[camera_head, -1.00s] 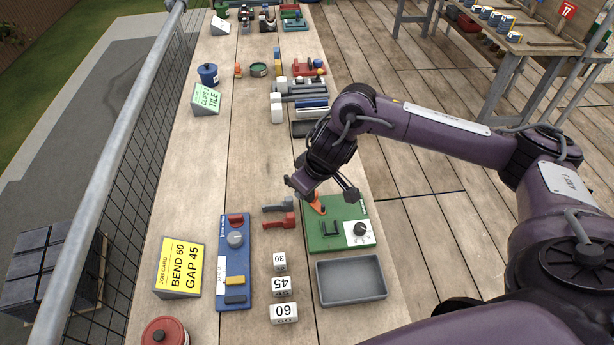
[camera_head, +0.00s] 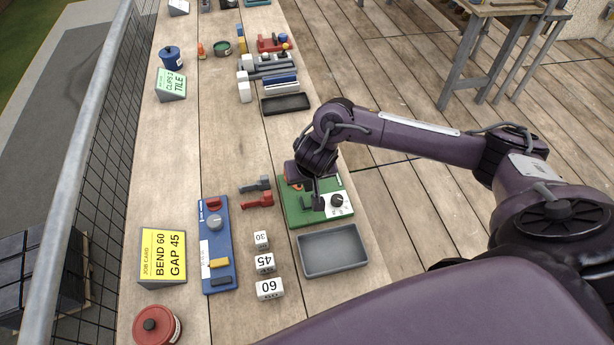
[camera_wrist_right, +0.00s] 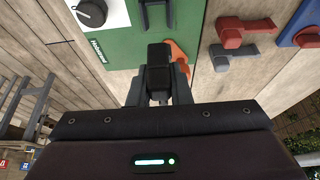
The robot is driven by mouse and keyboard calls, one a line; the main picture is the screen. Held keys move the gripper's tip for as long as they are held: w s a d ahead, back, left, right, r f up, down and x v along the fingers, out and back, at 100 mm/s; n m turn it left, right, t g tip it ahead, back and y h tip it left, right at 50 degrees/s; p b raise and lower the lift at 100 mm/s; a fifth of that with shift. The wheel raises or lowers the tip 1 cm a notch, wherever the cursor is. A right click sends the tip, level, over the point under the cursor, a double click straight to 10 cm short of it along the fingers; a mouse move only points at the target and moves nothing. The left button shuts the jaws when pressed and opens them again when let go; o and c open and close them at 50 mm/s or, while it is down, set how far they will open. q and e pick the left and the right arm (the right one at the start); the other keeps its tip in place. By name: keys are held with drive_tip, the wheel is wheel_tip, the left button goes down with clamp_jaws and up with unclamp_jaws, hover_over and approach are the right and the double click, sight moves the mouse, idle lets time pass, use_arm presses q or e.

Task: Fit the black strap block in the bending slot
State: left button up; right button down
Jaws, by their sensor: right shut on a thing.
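My right gripper (camera_head: 314,193) is over the far-left part of the green board (camera_head: 290,208). In the right wrist view my right gripper (camera_wrist_right: 158,86) is shut on a black block (camera_wrist_right: 158,66), which lies between its two fingers. In the head view the hand hides this block. A dark two-pronged bracket (camera_wrist_right: 156,13), perhaps the bending slot, stands on the green board ahead of the block and apart from it. An orange part (camera_wrist_right: 179,54) is just right of the block in the wrist view. My left gripper is not in view.
A black-and-white knob (camera_head: 337,200) is on the green board. A grey tray (camera_head: 332,268) stands before it. Red (camera_head: 258,200) and grey (camera_head: 256,186) pieces lie left. Also left are a blue board (camera_head: 217,260), number blocks (camera_head: 265,263) and the yellow job card (camera_head: 163,255).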

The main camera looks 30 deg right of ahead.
drive_tip(key=shift+f+b, duration=1.8)
drive_tip(key=shift+b, duration=0.15)
drive_tip(key=shift+f+b, duration=0.4)
drive_tip(key=shift+f, duration=0.6)
drive_tip(key=shift+p, duration=0.55)
drive_tip(key=shift+f, duration=0.25)
